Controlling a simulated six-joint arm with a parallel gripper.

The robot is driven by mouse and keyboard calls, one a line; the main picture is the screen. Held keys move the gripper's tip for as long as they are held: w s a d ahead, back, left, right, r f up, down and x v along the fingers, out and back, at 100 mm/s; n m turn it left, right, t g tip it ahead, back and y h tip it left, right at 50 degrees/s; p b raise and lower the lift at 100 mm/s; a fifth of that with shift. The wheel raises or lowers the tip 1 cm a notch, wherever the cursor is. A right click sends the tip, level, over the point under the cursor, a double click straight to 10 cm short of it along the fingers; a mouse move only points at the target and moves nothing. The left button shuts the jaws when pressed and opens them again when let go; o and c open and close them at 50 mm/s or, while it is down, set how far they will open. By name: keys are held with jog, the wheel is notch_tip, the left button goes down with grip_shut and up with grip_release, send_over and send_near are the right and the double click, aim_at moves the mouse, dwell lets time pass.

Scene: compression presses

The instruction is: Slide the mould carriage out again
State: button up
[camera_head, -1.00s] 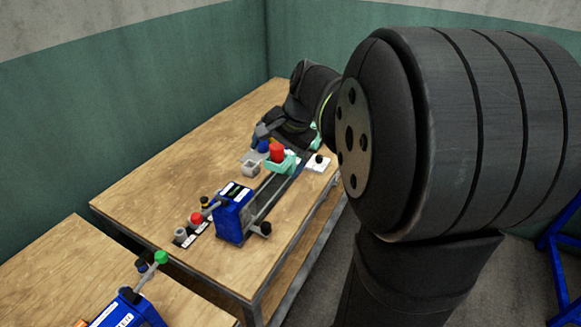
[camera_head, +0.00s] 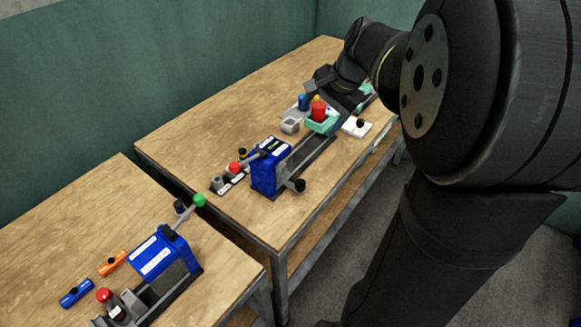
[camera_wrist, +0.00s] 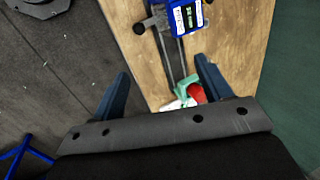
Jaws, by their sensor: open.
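The far press (camera_head: 268,172) is blue, with two rails running from it toward the back right. A teal carriage (camera_head: 322,124) sits on these rails, outside the press body, with a red cylinder (camera_head: 319,111) on it. In the wrist view the teal carriage (camera_wrist: 189,84) and red cylinder (camera_wrist: 197,94) show near the right finger, partly hidden by my gripper. The press (camera_wrist: 187,17) is at the top. My gripper (camera_wrist: 163,84) is open, its fingers spread wide with nothing seen held. In the head view it is dark and above the carriage; contact cannot be told.
A nearer blue press (camera_head: 158,255) with a green-knobbed lever (camera_head: 199,200) stands front left.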

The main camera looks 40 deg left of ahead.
jog(key=d+f+m+g+y, duration=0.1)
jog(key=f+g, duration=0.1)
jog(key=f, duration=0.3)
jog(key=w+d+f+m+g+y, duration=0.1)
jog(key=f+m+g, duration=0.1)
jog(key=f, duration=0.3)
jog(key=d+f+m+g+y, duration=0.1)
jog(key=d+f+m+g, duration=0.1)
jog(key=f, duration=0.4)
jog(key=shift+w+d+f, duration=0.1)
jog(key=shift+w, duration=0.25)
jog(key=c, duration=0.4)
jog(key=shift+o, duration=0.2)
jog(key=m+y, duration=0.9)
send_near(300, 184)
jog(key=s+v, duration=0.1)
jog(key=v, duration=0.5)
jog(key=d+f+t, duration=0.1)
jog(key=t, duration=0.1)
jog(key=shift+m+y, duration=0.4)
jog(key=x, duration=1.7)
jog(key=shift+w+f, duration=0.1)
